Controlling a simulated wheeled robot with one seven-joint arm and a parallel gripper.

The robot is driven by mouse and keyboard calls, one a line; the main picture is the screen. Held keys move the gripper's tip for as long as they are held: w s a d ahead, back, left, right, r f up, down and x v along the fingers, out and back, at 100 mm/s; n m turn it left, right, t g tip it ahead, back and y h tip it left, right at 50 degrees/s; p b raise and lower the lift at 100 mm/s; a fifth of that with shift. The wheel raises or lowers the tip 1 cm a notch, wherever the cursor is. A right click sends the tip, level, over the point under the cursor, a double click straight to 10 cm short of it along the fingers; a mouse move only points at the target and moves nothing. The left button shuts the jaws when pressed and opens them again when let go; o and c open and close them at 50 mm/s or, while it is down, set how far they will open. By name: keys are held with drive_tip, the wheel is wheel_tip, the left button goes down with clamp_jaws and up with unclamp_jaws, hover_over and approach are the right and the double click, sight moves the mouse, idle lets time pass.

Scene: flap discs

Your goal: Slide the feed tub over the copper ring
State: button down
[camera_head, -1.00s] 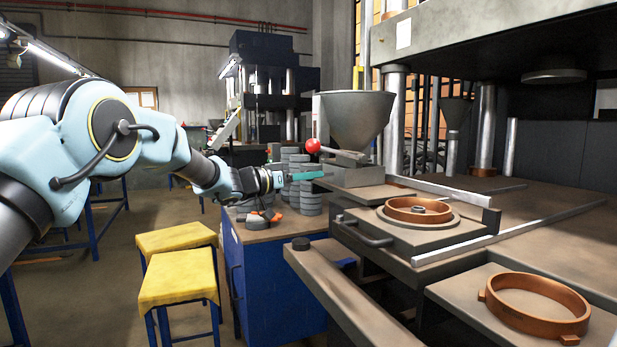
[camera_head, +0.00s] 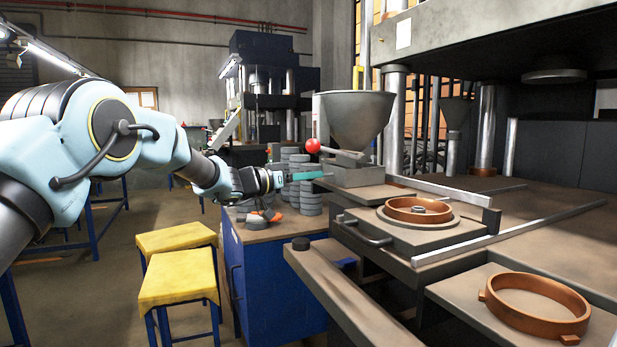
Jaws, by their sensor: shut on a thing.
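The feed tub is a grey cone-shaped hopper (camera_head: 356,120) on a block-like base, standing behind the near plate at the back of the slide. A lever with a red ball knob shows at its front left. The copper ring (camera_head: 416,209) lies on a round grey seat on the plate in front of the tub, apart from it. My gripper (camera_head: 309,175), with teal fingers, reaches in from the left to the left side of the tub's base. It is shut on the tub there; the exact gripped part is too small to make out.
Two metal rails (camera_head: 505,233) flank the plate and run right under the press. A second copper ring (camera_head: 538,305) lies on a plate at lower right. Grey discs (camera_head: 312,198) are stacked on a blue cabinet behind my gripper. Yellow-topped stools (camera_head: 178,278) stand at lower left.

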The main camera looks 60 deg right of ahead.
drive_tip(key=s+a+b, duration=0.4)
drive_tip(key=s+a, duration=0.3)
drive_tip(key=s, duration=0.3)
drive_tip(key=s+a+b, duration=0.4)
drive_tip(key=s+a, duration=0.3)
drive_tip(key=s, duration=0.3)
drive_tip(key=shift+s+a, duration=0.35)
drive_tip(key=shift+f, duration=0.1)
drive_tip(key=c, duration=0.7)
unclamp_jaws()
drive_tip(key=shift+s+a, duration=0.1)
drive_tip(key=shift+o, duration=0.9)
drive_tip(key=b+v, duration=0.1)
drive_tip(key=v, duration=0.9)
drive_tip(key=shift+w+a, duration=0.25)
drive_tip(key=shift+a, duration=0.1)
